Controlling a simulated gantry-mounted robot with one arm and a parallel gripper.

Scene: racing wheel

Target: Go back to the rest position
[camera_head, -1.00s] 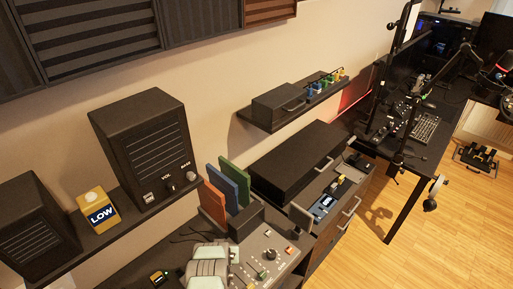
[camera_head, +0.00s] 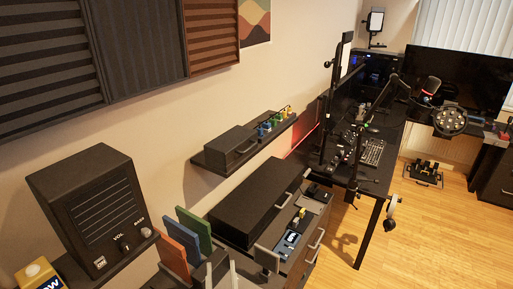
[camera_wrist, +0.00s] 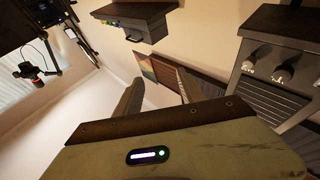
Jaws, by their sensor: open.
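My gripper (camera_wrist: 158,92) shows in the wrist view with its two grey fingers apart and nothing between them. Its olive body with a brown plate and a small lit display fills the bottom of that view. The fingers point into open air, with the wall and a poster (camera_wrist: 147,68) behind them. In the head view, pale upright parts at the bottom edge may be the fingers; I cannot tell for sure.
A black speaker (camera_head: 95,205) stands at the left, with colored panels (camera_head: 197,230) beside it. A wall shelf (camera_head: 245,140) and a dark cabinet (camera_head: 260,205) are mid-view. A desk (camera_head: 375,180) stands beyond. The wood floor (camera_head: 420,240) at right is mostly clear.

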